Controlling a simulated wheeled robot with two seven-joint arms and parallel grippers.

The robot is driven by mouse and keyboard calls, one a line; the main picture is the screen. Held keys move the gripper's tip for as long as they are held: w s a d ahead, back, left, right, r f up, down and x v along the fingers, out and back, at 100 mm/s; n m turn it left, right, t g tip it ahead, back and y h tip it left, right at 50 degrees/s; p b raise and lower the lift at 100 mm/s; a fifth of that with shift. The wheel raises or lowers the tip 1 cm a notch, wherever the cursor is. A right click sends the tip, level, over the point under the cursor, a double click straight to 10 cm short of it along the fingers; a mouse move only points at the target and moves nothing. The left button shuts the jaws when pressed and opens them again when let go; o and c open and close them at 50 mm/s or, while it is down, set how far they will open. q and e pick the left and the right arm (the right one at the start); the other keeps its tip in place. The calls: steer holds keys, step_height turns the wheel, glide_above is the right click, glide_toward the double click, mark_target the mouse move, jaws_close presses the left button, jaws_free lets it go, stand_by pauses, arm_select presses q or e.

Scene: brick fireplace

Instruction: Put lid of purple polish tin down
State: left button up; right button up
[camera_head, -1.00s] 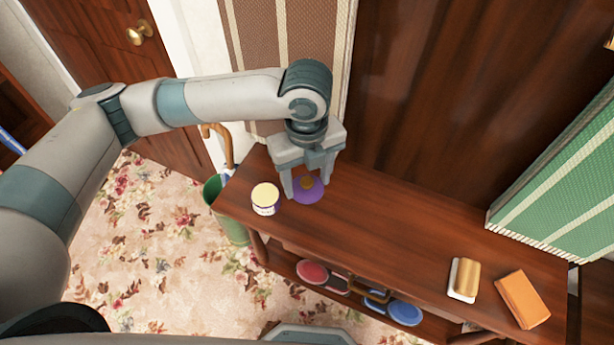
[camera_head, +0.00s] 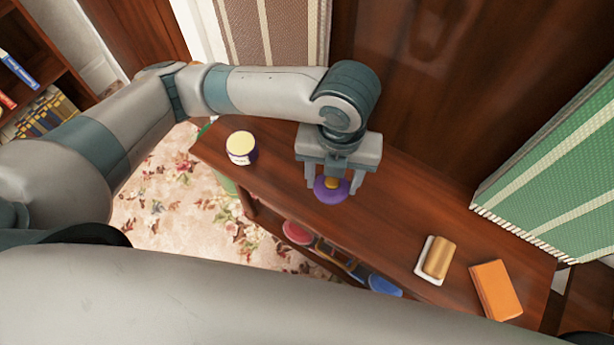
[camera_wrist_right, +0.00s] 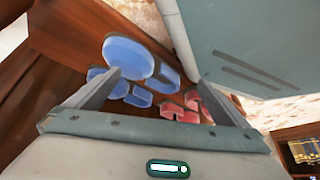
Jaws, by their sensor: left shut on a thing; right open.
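The purple lid (camera_head: 331,193) is between the fingers of my left gripper (camera_head: 333,185), in the head view. It has a yellowish knob-like middle, and the gripper is shut on it. The lid is at or just above the wooden table top (camera_head: 300,220); I cannot tell whether it touches. The open tin (camera_head: 241,148), with a pale yellow top and a purple and white side, stands upright on the table's left end, apart from the lid. My right gripper (camera_wrist_right: 160,95) is open in the right wrist view, with nothing between its fingers.
A brush (camera_head: 437,258) and an orange block (camera_head: 495,290) lie on the table's right end. Blue items (camera_wrist_right: 128,57) and red items (camera_wrist_right: 182,110) sit on the shelf below. A green patterned panel (camera_head: 560,170) stands at the back right. Bare table top lies between lid and brush.

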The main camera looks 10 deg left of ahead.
arm_select(q)
steer(key=shift+a, duration=0.15)
steer(key=shift+w+a, duration=0.2)
steer(key=shift+w, duration=0.1)
steer(key=shift+w+a+f, duration=0.3)
steer(key=shift+w+a, duration=0.1)
steer(key=p, duration=0.2)
glide_above(290, 176)
steer(key=f, duration=0.6)
steer(key=shift+s+d, duration=0.15)
steer(key=shift+d, duration=0.05)
steer(key=shift+a+f, duration=0.25)
steer(key=shift+w, duration=0.2)
steer(key=shift+f, duration=0.55)
step_height(290, 176, down, 3)
steer(key=shift+r, duration=0.1)
arm_select(e)
steer(key=s+d+f+g, duration=0.1)
steer(key=s+d+g, duration=0.1)
steer(key=s, duration=0.6)
steer(key=shift+d+f+h, duration=0.25)
steer(key=shift+f+h, duration=0.15)
